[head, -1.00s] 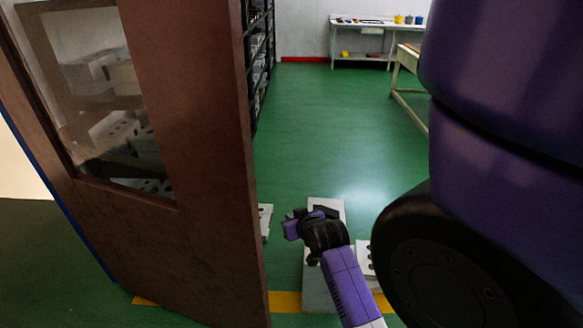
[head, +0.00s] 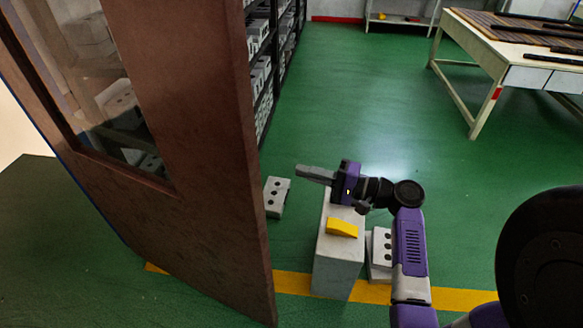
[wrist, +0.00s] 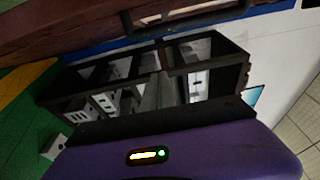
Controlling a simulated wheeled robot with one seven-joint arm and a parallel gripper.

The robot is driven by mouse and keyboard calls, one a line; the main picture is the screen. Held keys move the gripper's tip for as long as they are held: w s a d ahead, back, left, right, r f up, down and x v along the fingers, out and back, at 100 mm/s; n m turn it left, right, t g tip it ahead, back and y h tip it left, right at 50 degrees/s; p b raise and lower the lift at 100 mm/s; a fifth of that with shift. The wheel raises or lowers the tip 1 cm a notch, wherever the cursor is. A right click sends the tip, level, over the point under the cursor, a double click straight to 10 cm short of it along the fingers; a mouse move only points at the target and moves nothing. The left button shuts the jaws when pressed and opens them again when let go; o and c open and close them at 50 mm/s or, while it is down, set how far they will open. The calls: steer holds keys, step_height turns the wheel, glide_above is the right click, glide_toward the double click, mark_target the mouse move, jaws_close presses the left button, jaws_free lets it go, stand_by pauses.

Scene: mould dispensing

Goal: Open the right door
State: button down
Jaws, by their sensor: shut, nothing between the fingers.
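A brown door (head: 205,150) with a glass pane (head: 105,85) stands at an angle on the left of the head view, with green floor visible to the right of its edge. I cannot tell whether it is the right or the left door. In the wrist view a brown panel (wrist: 60,30) runs along the top, with a dark bar-like handle (wrist: 190,18) on it. My gripper (head: 299,171) points left toward the door, apart from its edge in the picture. Its fingers (wrist: 167,92) are shut and empty.
A pale block (head: 340,260) with a yellow piece (head: 342,228) stands below my gripper, near grey holed blocks (head: 277,197). A yellow line (head: 300,284) crosses the floor. Shelves (head: 270,60) stand behind the door, a table (head: 480,45) at right. Green floor between is clear.

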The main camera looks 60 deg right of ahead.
steer(key=w+a+p, duration=0.3)
steer(key=w+a, duration=0.2)
steer(key=w, duration=0.4)
steer(key=shift+w, duration=0.4)
steer(key=shift+a, duration=0.15)
